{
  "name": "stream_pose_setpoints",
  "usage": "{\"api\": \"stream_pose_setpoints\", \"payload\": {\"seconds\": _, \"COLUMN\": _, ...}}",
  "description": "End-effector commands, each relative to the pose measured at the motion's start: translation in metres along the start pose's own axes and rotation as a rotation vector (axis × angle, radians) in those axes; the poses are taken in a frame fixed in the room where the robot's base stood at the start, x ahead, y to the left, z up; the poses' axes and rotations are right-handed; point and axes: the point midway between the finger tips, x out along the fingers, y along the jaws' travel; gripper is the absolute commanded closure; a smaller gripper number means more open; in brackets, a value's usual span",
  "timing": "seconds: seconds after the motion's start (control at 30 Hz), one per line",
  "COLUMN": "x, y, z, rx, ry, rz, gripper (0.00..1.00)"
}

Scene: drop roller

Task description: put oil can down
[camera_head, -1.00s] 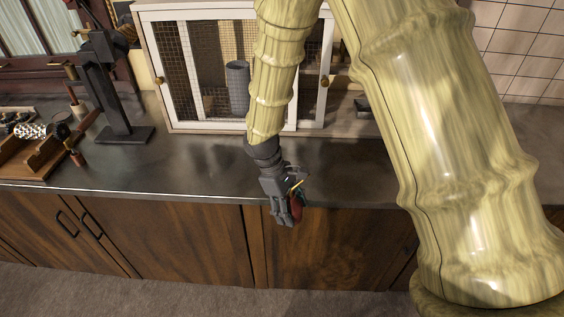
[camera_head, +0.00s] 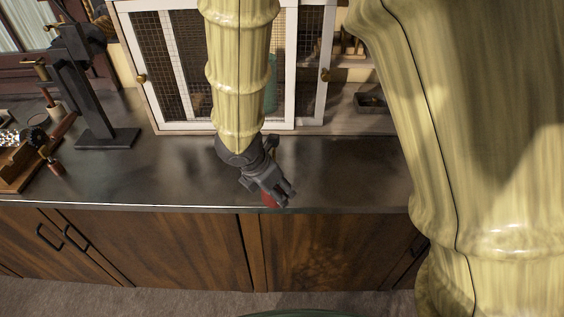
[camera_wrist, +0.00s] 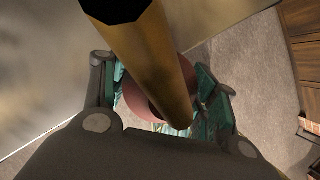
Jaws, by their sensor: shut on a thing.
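The oil can has a red body (camera_head: 268,200), mostly hidden behind my gripper (camera_head: 282,200) in the head view. In the wrist view its long brass spout (camera_wrist: 150,55) with a dark tip reaches toward the camera, and part of the reddish body (camera_wrist: 133,96) shows between the fingers. My gripper (camera_wrist: 165,115) is shut on the can. In the head view it appears just inside the front edge of the dark counter (camera_head: 340,185). In the wrist view, floor shows beyond the fingers. I cannot tell whether the can touches the counter.
A white mesh-door cabinet (camera_head: 170,127) stands at the back of the counter. A black stand (camera_head: 105,138) and a wooden rack (camera_head: 20,175) are at the left. The counter is clear on both sides of my gripper. The grey floor (camera_wrist: 262,70) shows past the counter edge.

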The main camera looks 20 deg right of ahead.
Motion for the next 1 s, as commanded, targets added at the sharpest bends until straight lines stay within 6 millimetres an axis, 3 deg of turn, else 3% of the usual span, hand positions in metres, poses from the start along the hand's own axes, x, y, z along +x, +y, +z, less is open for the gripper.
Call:
{"api": "stream_pose_setpoints", "payload": {"seconds": 0.53, "x": 0.038, "y": 0.071, "z": 0.071, "rx": 0.007, "ry": 0.002, "rz": -0.002, "gripper": 0.71}}
{"api": "stream_pose_setpoints", "payload": {"seconds": 1.0, "x": 0.056, "y": 0.091, "z": 0.088, "rx": 0.005, "ry": 0.0, "rz": -0.005, "gripper": 0.71}}
